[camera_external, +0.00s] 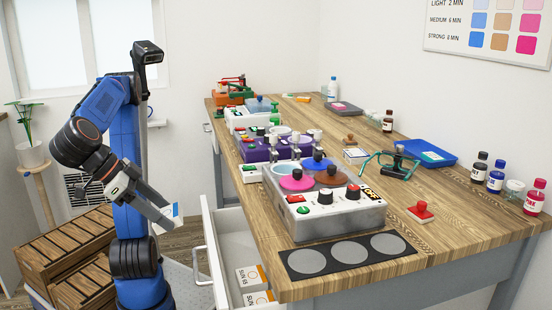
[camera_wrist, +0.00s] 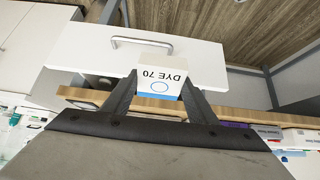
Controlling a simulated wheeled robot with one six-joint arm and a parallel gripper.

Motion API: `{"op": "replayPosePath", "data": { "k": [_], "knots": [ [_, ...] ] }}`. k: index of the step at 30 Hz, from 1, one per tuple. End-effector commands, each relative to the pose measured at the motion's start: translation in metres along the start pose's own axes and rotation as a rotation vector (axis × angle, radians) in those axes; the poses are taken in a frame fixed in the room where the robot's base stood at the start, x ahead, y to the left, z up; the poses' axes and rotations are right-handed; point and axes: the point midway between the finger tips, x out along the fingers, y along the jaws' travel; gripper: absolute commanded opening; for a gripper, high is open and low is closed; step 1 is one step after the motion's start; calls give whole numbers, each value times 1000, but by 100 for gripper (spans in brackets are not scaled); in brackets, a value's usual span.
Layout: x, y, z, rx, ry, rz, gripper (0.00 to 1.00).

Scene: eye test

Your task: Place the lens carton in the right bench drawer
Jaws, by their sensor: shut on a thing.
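My gripper (camera_wrist: 155,95) is shut on a small white lens carton (camera_wrist: 165,72) marked "DYE 70" with a blue ring. In the external view the carton (camera_external: 177,211) shows as a small white and blue piece at the end of my gripper (camera_external: 170,215). The gripper is left of the open bench drawer (camera_external: 206,245), outside its front and above it. The drawer is pulled out and holds cartons (camera_external: 252,277) marked "SUN 65" with orange marks. In the wrist view the drawer front (camera_wrist: 200,62) with its handle shows behind the held carton.
The wooden bench top (camera_external: 440,225) has a grey dye machine (camera_external: 335,215) near its front corner, with bottles and trays further back. Another drawer handle (camera_external: 207,128) is at the bench's far end. Wooden crates (camera_external: 70,250) and a plant stand (camera_external: 45,185) stand at the left.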

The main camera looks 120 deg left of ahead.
Motion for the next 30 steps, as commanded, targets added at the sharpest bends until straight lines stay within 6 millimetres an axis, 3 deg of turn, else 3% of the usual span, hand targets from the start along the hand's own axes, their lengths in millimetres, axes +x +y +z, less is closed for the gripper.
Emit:
{"op": "replayPosePath", "data": {
  "k": [30],
  "knots": [
    [61, -1, -73, -3, -1, -4, 30]
  ]
}}
